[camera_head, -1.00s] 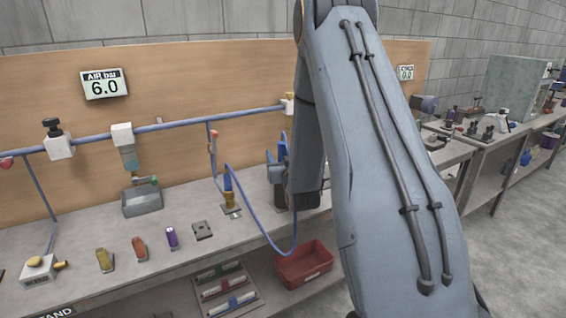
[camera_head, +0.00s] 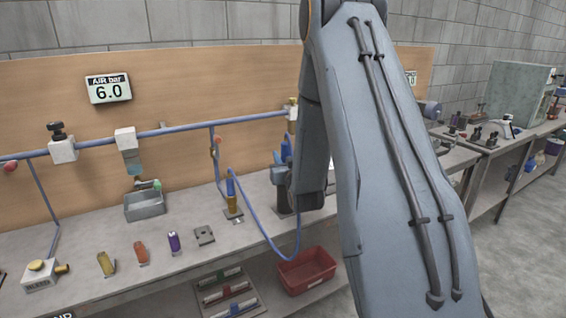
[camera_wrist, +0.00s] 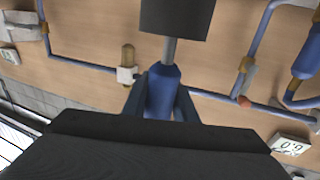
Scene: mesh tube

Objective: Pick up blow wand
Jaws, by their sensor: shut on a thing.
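The blow wand has a blue body (camera_wrist: 163,92) and a grey stem (camera_wrist: 170,50), seen in the wrist view. Its stem runs to a dark block (camera_wrist: 177,17); I cannot tell whether it is inside the block. My gripper (camera_wrist: 162,100) is shut on the blue body, one finger on each side. In the head view, my gripper (camera_head: 280,170) is at the back of the bench, beside my forearm, with a bit of the wand's blue (camera_head: 286,150) showing above it. The dark block (camera_head: 283,204) is just below, partly hidden by my arm.
A blue air pipe (camera_head: 200,125) runs along the wooden backboard, close behind my gripper. A blue hose (camera_head: 262,232) loops down in front of the bench from near a blue and brass tool (camera_head: 231,192). A red bin (camera_head: 306,270) sits below. Small coloured parts lie left.

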